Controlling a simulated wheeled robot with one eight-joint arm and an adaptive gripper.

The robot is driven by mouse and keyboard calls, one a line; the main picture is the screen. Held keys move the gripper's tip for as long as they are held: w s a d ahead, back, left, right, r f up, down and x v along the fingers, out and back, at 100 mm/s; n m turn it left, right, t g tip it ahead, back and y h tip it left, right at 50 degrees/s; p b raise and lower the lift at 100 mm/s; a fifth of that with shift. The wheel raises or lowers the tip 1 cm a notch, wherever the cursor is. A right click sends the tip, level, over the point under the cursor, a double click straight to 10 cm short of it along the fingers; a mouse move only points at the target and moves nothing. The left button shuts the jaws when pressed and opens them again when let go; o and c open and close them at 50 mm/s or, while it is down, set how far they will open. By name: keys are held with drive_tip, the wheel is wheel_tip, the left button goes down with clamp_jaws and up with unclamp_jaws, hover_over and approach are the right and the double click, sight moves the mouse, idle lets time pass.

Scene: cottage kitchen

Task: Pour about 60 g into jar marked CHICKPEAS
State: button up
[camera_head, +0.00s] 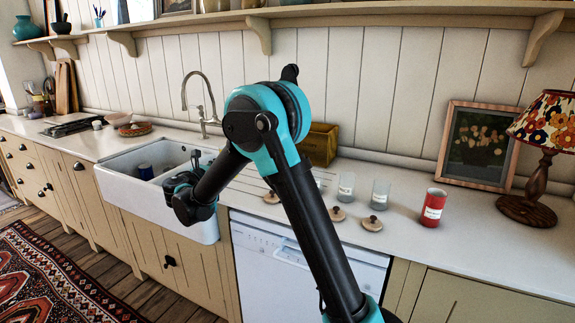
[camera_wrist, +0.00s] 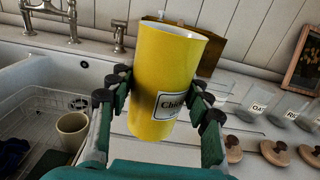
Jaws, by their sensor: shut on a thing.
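My gripper (camera_wrist: 160,97) is shut on a yellow canister (camera_wrist: 165,70), one finger on each side. The canister's white label begins "Chick" and the rest is hard to read. It looks near upright; its contents cannot be seen. In the head view my gripper (camera_head: 182,182) is over the sink's right part, and the canister is hidden by my arm. Glass jars stand on the counter to the right: one (camera_head: 346,186) and another (camera_head: 380,194), with a third partly behind my arm. In the wrist view, two labels start "OA" (camera_wrist: 259,107) and "RI" (camera_wrist: 292,114). I cannot read a CHICKPEAS jar label.
Wooden lids (camera_head: 337,214) lie in front of the jars. A red canister (camera_head: 433,207) stands right of them, then a lamp (camera_head: 540,150) and a framed picture (camera_head: 478,146). The tap (camera_head: 200,105) rises behind the white sink (camera_head: 130,185). A cup (camera_wrist: 73,130) sits in the sink.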

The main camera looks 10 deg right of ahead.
drive_tip(key=w+d+f+m+g+h, duration=0.1)
drive_tip(key=d+f, duration=0.1)
drive_tip(key=d, duration=0.1)
drive_tip(key=w+d+f+g+h, duration=0.1)
drive_tip(key=d+f, duration=0.1)
drive_tip(key=d, duration=0.2)
drive_tip(key=w+d+f+m+h, duration=0.1)
drive_tip(key=w+d+f, duration=0.1)
drive_tip(key=d, duration=0.1)
drive_tip(key=shift+d+m+g, duration=0.25)
drive_tip(key=shift+m+g, duration=0.05)
drive_tip(key=shift+g, duration=0.1)
drive_tip(key=shift+d, duration=0.1)
